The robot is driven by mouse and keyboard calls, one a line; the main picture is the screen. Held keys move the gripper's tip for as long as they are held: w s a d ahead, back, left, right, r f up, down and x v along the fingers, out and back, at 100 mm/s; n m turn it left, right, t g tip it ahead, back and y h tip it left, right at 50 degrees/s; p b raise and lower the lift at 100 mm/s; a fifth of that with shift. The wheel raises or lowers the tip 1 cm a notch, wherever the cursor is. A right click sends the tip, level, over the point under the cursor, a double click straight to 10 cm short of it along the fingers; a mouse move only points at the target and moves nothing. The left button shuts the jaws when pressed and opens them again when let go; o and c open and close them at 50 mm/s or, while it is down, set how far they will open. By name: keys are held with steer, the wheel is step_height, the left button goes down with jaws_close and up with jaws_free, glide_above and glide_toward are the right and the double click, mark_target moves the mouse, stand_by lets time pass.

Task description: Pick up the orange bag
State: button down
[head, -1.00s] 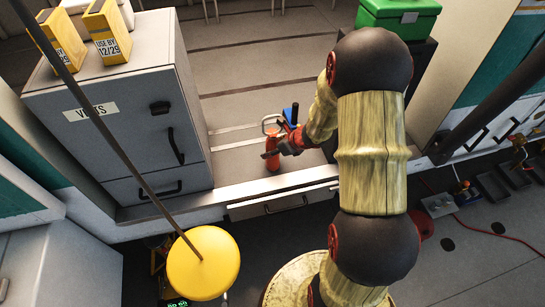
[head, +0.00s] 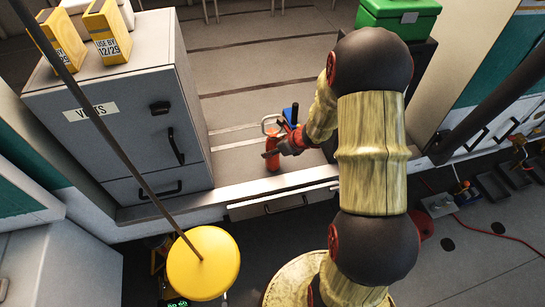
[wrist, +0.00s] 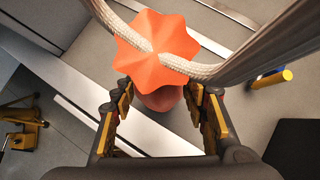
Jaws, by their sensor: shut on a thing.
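The orange bag (head: 272,160) stands upright on the grey ledge to the right of the vests cabinet in the head view. In the wrist view its gathered, star-shaped orange top (wrist: 155,45) shows from above, with a pale rope loop over it. My gripper (head: 281,148) reaches the bag from the right side. In the wrist view the gripper fingers (wrist: 163,118) lie on both sides of the bag's body, below the gathered top, and are shut on it. The lower part of the bag is mostly hidden in the wrist view.
A grey cabinet (head: 110,110) labelled vests stands left of the bag, with yellow boxes (head: 106,30) on top. A green case (head: 396,17) sits at the back right. A blue and yellow object (wrist: 270,79) is close to the bag. A yellow round seat (head: 203,262) is in front.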

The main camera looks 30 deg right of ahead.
mark_target(272, 143)
steer(key=shift+w+r, duration=0.1)
steer(key=shift+r, duration=0.1)
steer(key=shift+r, duration=0.3)
step_height(272, 143, up, 2)
steer(key=shift+w+r+p, duration=0.1)
steer(key=shift+r+p, duration=0.1)
steer(key=shift+p, duration=0.1)
steer(key=s+a+r+p, duration=0.1)
steer(key=s+a+r, duration=0.2)
steer(key=s+r, duration=0.6)
steer(key=s, duration=0.4)
steer(key=shift+s+a+r, duration=0.3)
steer(key=shift+s+r, duration=0.1)
